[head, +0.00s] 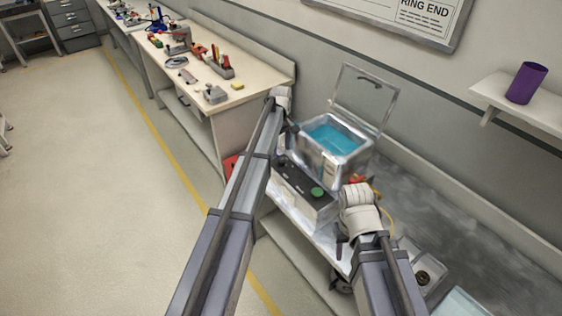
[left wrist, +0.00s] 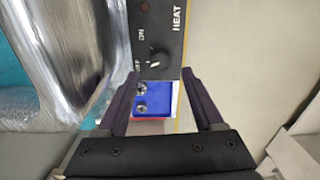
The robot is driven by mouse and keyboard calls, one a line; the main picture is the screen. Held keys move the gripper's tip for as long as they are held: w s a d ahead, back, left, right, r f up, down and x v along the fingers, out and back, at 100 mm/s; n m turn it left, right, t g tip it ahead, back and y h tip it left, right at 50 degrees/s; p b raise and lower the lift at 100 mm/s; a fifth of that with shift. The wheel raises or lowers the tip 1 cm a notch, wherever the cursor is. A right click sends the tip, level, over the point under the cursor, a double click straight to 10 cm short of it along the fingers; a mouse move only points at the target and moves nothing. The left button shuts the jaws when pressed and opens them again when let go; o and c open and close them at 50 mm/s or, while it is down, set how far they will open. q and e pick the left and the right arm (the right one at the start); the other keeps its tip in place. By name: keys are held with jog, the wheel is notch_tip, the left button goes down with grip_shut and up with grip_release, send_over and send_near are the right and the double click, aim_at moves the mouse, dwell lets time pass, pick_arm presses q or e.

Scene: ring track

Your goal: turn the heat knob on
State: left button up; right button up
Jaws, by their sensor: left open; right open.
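The heat knob (left wrist: 160,59) is a small black round knob on a black panel (left wrist: 168,20) marked HEAT, ON and OFF, seen in the left wrist view. I cannot tell clearly which mark it points to. In the head view my left gripper (head: 291,130) is by the metal tank, and the knob cannot be made out. My right gripper (head: 340,248) is open, low at the bench's front.
The metal tank (head: 325,163) of blue liquid has a raised clear lid (head: 365,95). A control box with a green button (head: 317,192) stands before it. A blue block with screws (left wrist: 155,98) lies below the panel. A tool-covered workbench (head: 230,98) stands left. The floor at left is clear.

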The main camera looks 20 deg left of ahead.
aim_at(281, 160)
pick_arm(q)
notch_tip(281, 160, down, 5)
jog(key=b, duration=0.4)
jog(key=shift+f, duration=0.15)
jog(key=shift+c, duration=0.2)
grip_shut()
